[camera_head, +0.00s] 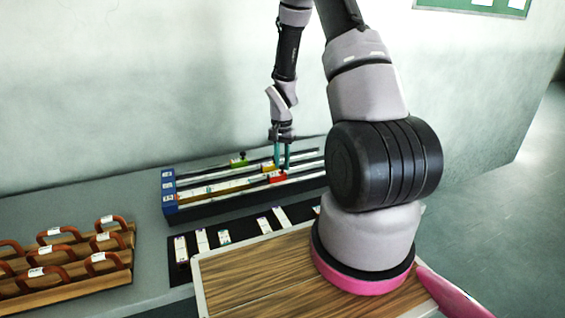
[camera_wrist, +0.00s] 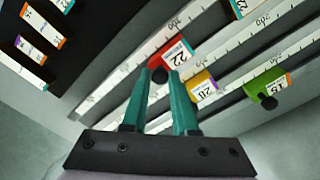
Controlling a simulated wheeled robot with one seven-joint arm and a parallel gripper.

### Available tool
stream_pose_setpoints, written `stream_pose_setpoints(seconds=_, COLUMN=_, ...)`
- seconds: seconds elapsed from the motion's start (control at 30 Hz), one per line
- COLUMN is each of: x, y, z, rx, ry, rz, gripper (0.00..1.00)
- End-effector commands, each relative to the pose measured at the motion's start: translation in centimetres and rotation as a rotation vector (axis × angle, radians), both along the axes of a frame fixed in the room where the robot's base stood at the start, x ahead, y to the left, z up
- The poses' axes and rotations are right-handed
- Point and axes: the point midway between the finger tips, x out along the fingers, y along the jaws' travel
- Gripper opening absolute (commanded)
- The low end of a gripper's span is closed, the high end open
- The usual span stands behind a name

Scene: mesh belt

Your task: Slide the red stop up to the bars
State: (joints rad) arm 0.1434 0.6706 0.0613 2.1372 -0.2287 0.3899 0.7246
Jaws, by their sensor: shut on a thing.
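The red stop (camera_head: 277,178) sits on the front rail of the dark slotted rack (camera_head: 240,205), right of the rack's middle. In the wrist view the red stop (camera_wrist: 178,53) has a white label reading 22 and a black knob. My gripper (camera_head: 281,167) reaches down to it from above. In the wrist view my gripper's teal fingers (camera_wrist: 160,76) are closed on the knob, one on each side. Flat white labelled pieces (camera_head: 202,240), which may be the bars, lie on a black mat in front of the rack. I cannot tell which bars rest against this rail.
A yellow stop (camera_head: 268,167) and a green stop (camera_head: 239,160) sit on the rails behind; the yellow stop (camera_wrist: 202,86) is close beside my fingers. Blue end blocks (camera_head: 168,187) close the rack's left end. Wooden racks with brown handles (camera_head: 62,256) stand at the left.

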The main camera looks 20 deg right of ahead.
Motion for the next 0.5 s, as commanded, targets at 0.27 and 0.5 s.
stream_pose_setpoints(seconds=0.27, x=0.1, y=6.0, z=0.0, rx=0.008, ry=-0.001, rz=0.015, gripper=0.00)
stream_pose_setpoints(seconds=0.5, x=0.0, y=7.2, z=0.0, rx=0.008, ry=-0.001, rz=0.011, gripper=0.00)
